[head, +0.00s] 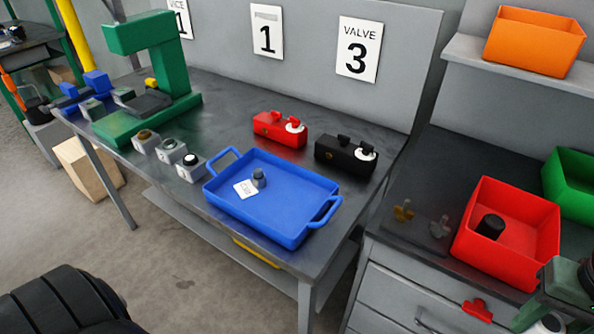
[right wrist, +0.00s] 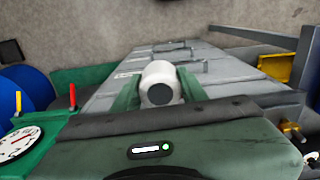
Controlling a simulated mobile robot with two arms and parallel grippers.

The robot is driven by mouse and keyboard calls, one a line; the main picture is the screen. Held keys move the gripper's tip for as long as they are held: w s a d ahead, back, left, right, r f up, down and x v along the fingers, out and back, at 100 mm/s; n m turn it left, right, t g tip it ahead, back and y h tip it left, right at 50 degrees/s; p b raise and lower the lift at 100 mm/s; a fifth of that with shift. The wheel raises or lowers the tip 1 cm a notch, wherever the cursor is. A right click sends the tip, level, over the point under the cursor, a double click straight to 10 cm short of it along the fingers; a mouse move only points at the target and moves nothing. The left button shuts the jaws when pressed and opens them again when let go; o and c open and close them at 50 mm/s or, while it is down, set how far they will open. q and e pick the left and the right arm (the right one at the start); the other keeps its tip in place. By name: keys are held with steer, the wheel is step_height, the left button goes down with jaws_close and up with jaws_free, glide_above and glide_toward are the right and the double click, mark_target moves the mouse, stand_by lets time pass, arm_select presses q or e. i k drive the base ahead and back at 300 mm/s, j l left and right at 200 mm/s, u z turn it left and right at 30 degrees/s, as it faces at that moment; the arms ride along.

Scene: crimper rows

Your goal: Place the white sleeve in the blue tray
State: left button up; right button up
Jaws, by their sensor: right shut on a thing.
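The white sleeve (right wrist: 160,72) is a short white cylinder with a dark round end. In the right wrist view it sits between the two green fingers of my right gripper (right wrist: 158,88), which is shut on it. The blue tray (head: 222,199) has two handles and lies on the grey workbench, left of that arm. My left gripper is not in view.
Behind the tray stand a red block (head: 280,130) and a black block (head: 345,155). A green press (head: 150,60) is at the left. A red bin (head: 505,235) holding a black part is on the right-hand cabinet. Much of the tray floor is clear.

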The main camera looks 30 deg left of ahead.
mark_target(296, 210)
steer(key=j+u, duration=0.15)
steer(key=u, duration=0.25)
steer(key=j+u, duration=0.15)
steer(key=u, duration=0.25)
steer(key=j+u, duration=0.15)
steer(key=u, duration=0.2)
steer(key=j+u, duration=0.15)
steer(key=u, duration=0.25)
steer(key=j, duration=0.15)
steer(key=i+u, duration=0.05)
